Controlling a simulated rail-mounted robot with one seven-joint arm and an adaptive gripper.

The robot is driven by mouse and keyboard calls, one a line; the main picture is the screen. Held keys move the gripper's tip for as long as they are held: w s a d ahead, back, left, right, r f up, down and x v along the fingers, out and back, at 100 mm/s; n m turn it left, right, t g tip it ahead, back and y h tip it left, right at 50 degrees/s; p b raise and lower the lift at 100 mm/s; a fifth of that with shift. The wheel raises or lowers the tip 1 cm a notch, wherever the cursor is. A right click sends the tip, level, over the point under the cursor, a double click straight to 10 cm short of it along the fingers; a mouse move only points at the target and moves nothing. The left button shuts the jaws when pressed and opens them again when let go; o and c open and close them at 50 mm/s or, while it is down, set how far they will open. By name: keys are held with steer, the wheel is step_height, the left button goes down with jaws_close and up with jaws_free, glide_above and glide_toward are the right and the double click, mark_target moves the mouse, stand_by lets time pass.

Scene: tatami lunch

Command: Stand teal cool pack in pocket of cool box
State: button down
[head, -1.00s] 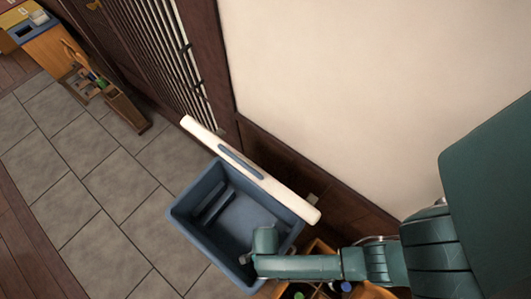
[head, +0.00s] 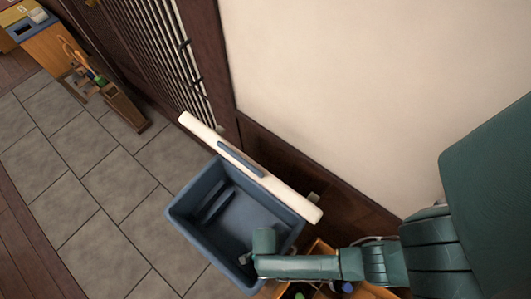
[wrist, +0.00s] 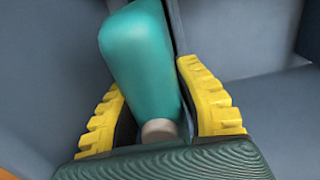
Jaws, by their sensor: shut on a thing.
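The cool box (head: 179,212) is an open blue-grey bin with a white lid raised at its back edge (head: 250,168). A slotted pocket divider (head: 214,204) shows inside it at the left. In the wrist view, the teal cool pack (wrist: 137,55) has a pale cap near my palm and points away from it. My gripper (wrist: 155,92), with yellow ridged fingers, is shut on the pack. Blue-grey walls surround the pack, and a thin upright wall edge runs close along its right side. I cannot tell whether the pack touches that wall. In the head view my arm hides the pack.
A wooden crate (head: 318,249) with bottles stands right of the box, under my arm. A wall (head: 330,90) and wooden lattice are behind. Grey floor tiles (head: 110,250) are clear at the left. A wooden tool holder (head: 124,108) and a counter stand farther back.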

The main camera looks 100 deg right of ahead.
steer(key=shift+f, duration=0.55)
steer(key=c, duration=0.7)
jaws_free()
steer(key=o, duration=0.6)
steer(key=shift+d, duration=0.15)
steer(key=shift+s+f, duration=0.1)
steer(key=shift+c, duration=0.2)
